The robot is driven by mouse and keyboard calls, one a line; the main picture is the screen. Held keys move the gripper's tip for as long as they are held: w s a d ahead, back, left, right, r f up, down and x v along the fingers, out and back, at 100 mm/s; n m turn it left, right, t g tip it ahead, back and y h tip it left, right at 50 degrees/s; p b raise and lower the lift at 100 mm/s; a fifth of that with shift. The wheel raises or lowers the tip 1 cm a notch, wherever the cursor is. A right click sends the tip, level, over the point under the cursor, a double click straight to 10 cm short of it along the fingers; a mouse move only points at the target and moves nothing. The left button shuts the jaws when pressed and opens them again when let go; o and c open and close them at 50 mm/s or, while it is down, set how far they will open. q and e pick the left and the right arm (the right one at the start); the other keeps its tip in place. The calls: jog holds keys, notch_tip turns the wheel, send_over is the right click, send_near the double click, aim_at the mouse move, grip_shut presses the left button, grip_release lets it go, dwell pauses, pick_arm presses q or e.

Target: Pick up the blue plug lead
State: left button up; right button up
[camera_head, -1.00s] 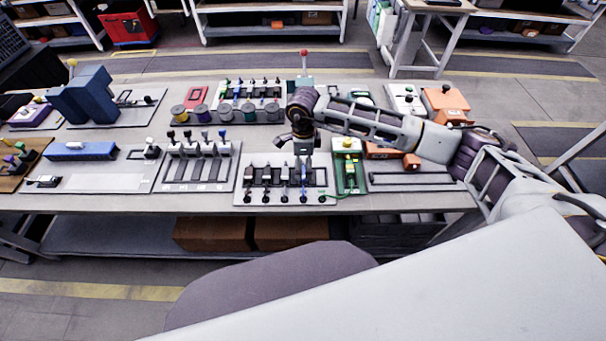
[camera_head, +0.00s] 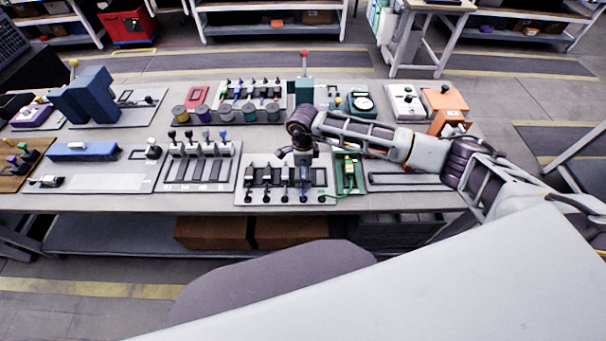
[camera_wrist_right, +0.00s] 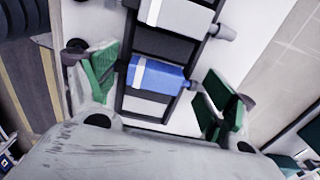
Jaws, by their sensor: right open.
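The blue plug lead (camera_wrist_right: 158,76) shows in the right wrist view as a blue block in a dark rack. My right gripper (camera_wrist_right: 165,88) is open, with one green-padded finger on each side of the blue plug. I see gaps between the pads and the plug, so it is not held. In the head view my right gripper (camera_head: 303,162) points down over the right part of the plug panel (camera_head: 246,190). It largely hides the blue plug there. My left gripper is out of view.
A grey-white plug (camera_wrist_right: 185,17) sits in the slot beside the blue one. A green fixture (camera_head: 349,175) with a green cable stands right of the panel. A panel of levers (camera_head: 202,170) is on the left, and spools (camera_head: 226,112) stand behind.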

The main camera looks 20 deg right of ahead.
aim_at(303, 171)
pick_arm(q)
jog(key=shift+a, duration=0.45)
pick_arm(e)
jog(key=c, duration=1)
jog(key=shift+r, duration=0.1)
jog(key=shift+c, duration=0.3)
notch_tip(303, 171, up, 8)
jog(key=shift+r+b, duration=0.25)
jog(key=shift+b, duration=0.4)
jog(key=shift+r, duration=0.55)
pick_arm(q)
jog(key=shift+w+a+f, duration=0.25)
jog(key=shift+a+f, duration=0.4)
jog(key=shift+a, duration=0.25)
pick_arm(e)
jog(key=shift+r, duration=0.15)
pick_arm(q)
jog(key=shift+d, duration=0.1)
